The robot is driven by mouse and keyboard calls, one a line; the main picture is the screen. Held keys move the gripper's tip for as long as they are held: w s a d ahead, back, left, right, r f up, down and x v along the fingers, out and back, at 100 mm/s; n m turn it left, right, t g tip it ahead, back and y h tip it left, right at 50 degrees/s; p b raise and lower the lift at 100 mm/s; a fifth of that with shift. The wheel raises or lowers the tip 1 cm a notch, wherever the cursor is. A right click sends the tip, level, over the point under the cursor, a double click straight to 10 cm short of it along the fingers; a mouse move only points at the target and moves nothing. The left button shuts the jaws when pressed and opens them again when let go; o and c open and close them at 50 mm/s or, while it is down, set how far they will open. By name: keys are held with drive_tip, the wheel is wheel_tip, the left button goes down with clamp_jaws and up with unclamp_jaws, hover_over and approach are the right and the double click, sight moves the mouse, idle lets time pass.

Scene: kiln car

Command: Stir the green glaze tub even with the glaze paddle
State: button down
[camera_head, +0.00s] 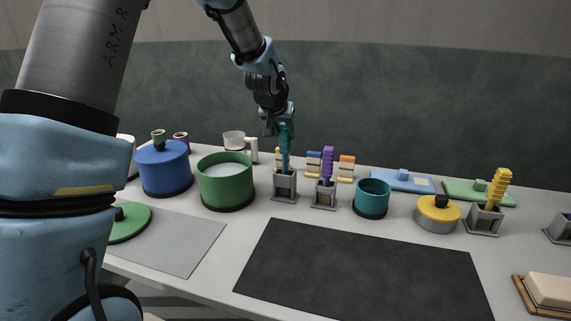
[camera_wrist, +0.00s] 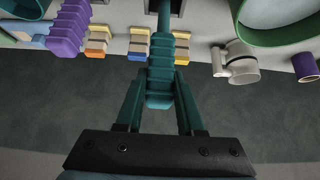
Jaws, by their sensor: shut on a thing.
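The green glaze tub (camera_head: 226,196) stands open on the table at left centre, with pale liquid inside. Part of its rim shows at the upper right of the wrist view (camera_wrist: 262,40). My gripper (camera_head: 281,124) is shut on the teal ribbed handle of a paddle (camera_head: 285,150), apparently the glaze paddle. In the wrist view the handle (camera_wrist: 161,62) sits between the two fingers (camera_wrist: 160,84). The paddle is upright, its lower end hidden in a grey holder (camera_head: 285,188) right of the tub.
A lidded blue tub (camera_head: 165,170) stands left of the green tub, a white mug (camera_head: 234,140) behind it. A purple tool (camera_head: 327,165) in its holder stands close right of the paddle, then a teal pot (camera_head: 371,198). A dark mat (camera_head: 365,270) lies clear in front.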

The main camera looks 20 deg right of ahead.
drive_tip(key=shift+r, duration=0.2)
drive_tip(key=shift+r+p, duration=0.65)
drive_tip(key=shift+r, duration=0.3)
idle(0.5)
drive_tip(key=shift+r+p, duration=0.6)
drive_tip(key=shift+r, duration=0.4)
idle(0.4)
drive_tip(key=shift+r+p, duration=0.5)
drive_tip(key=shift+r, duration=0.6)
drive_tip(key=shift+r+p, duration=1)
drive_tip(key=shift+r, duration=0.55)
